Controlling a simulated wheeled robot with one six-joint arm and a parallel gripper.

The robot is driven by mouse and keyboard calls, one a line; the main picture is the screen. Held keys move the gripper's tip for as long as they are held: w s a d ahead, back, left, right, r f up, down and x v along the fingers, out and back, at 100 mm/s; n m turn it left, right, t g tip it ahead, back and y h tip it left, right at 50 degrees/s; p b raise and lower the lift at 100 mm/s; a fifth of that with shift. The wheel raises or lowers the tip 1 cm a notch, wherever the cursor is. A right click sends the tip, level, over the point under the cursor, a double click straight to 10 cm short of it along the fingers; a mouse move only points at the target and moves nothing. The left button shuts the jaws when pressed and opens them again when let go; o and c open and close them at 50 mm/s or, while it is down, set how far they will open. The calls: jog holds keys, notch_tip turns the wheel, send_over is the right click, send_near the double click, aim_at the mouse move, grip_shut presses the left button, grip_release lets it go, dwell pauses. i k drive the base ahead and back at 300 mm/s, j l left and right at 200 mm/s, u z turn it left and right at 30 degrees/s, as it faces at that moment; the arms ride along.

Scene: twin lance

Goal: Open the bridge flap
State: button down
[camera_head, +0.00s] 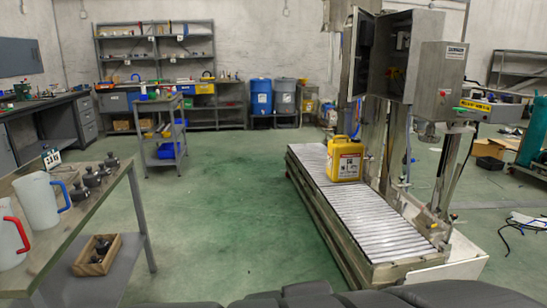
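I cannot single out a bridge flap in this view. A long roller conveyor (395,225) runs from the middle of the floor towards the lower right. A yellow canister (345,163) stands upright on its far part. A grey machine with an upper cabinet (414,60) rises on the conveyor's right side, and a cabinet door (358,55) stands open. A smaller grey control box (441,80) is in front of it. My gripper is not in view; dark grey parts at the bottom edge seem to be my own body.
A bench (95,212) at the left holds jugs with blue and red handles and dark small parts; a wooden tray (97,268) is on its lower shelf. Green floor (225,215) between bench and conveyor is clear. Cables (522,222) lie right.

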aim_at(471, 269)
jog(key=j, duration=0.35)
jog(key=i+l, duration=0.15)
jog(key=l, duration=0.25)
jog(key=i+l+u, duration=0.1)
jog(key=l, duration=0.25)
jog(key=i+l, duration=0.2)
jog(key=l, duration=0.2)
jog(key=i+l, duration=0.15)
jog(key=l, duration=0.25)
jog(key=u, duration=0.05)
